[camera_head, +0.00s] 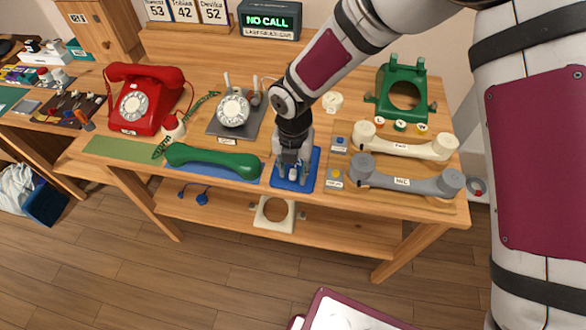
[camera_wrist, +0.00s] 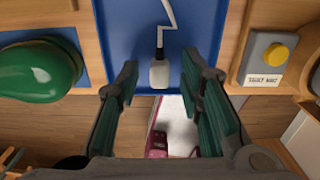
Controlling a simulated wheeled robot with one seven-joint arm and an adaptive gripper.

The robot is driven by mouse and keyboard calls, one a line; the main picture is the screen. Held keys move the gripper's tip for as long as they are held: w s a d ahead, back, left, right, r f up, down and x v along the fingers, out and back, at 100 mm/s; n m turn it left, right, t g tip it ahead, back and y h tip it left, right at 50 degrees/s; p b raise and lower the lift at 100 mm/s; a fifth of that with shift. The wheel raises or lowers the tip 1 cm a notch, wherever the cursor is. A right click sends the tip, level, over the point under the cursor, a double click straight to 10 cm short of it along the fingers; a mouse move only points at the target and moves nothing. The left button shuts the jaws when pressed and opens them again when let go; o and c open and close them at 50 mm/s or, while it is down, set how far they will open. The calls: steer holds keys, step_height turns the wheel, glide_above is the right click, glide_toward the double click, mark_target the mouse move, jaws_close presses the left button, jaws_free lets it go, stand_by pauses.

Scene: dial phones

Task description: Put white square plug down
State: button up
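The white square plug (camera_head: 293,173) is at the blue tray (camera_head: 306,182) near the table's front edge. In the wrist view the plug (camera_wrist: 159,72) shows with its white cord running up over the blue tray (camera_wrist: 125,35). My gripper (camera_head: 292,168) points down over the tray. In the wrist view my gripper (camera_wrist: 160,68) has its two fingers spread, with the plug between the fingertips and visible gaps on both sides. The plug appears to lie on the tray, but exact contact is hard to tell.
A green handset (camera_head: 213,161) lies left of the tray. To the right are a yellow button (camera_head: 337,174), a grey handset (camera_head: 405,181) and a cream handset (camera_head: 405,145). A red phone (camera_head: 146,98) and a grey dial unit (camera_head: 235,114) stand further left. A lower shelf (camera_head: 340,228) is below.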

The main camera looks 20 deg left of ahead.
mark_target(293, 171)
step_height(293, 171, up, 12)
stand_by(0.4)
steer(key=shift+r, duration=0.1)
steer(key=w+d+r+m+t+h, duration=0.1)
steer(key=d+r+m, duration=0.65)
steer(key=d, duration=0.35)
steer(key=d+r+m+t, duration=0.1)
steer(key=d+r+m, duration=0.6)
steer(key=d+m, duration=0.3)
steer(key=s+d+r+m+t, duration=0.1)
steer(key=s+d+r+m, duration=0.1)
steer(key=s+d+m, duration=0.5)
steer(key=s+d+r+m+t+y, duration=0.1)
steer(key=s+d+r+m, duration=0.1)
steer(key=s+d+m, duration=0.6)
steer(key=d+m, duration=0.2)
steer(key=m, duration=0.4)
steer(key=shift+s+r, duration=0.3)
steer(key=shift+r, duration=0.05)
